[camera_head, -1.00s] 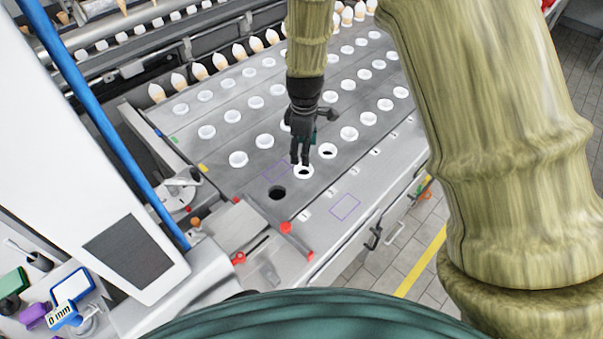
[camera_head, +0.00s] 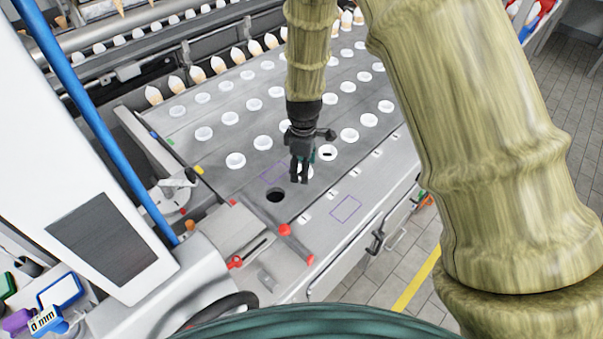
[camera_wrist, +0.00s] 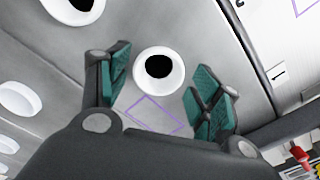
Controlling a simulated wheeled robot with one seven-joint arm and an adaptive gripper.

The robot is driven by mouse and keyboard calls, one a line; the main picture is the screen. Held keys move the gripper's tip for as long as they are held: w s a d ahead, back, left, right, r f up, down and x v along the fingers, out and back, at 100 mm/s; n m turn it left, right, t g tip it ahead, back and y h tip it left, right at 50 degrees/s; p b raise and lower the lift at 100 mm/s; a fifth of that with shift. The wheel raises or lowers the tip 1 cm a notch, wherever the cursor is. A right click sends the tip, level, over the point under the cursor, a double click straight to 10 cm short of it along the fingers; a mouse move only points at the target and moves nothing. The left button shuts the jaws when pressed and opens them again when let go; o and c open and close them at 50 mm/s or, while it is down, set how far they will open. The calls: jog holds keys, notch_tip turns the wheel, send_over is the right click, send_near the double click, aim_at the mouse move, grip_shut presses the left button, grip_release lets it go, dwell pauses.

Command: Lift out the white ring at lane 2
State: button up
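A white ring with a dark centre (camera_wrist: 158,67) sits flat in the grey plate in the wrist view, seen ahead between my fingers. In the head view, my gripper (camera_head: 300,179) is over this ring, beside the bare dark hole (camera_head: 275,195), and hides most of it. My gripper also shows in the wrist view (camera_wrist: 160,85), its green-padded fingers apart on either side of the ring, with nothing held. I cannot tell whether the fingers touch it. A lane mark "1" (camera_wrist: 279,72) shows at right in the wrist view.
Another dark-centred ring (camera_head: 327,153) is close behind my gripper to the right. Several rows of white rings fill the plate behind. Red knobs (camera_head: 285,230) stand near the front edge. A purple outline (camera_head: 346,208) marks clear plate at front right.

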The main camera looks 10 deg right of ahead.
jog(key=c, duration=0.6)
jog(key=shift+r, duration=0.1)
jog(key=shift+r+p, duration=1.8)
jog(key=shift+r, duration=0.65)
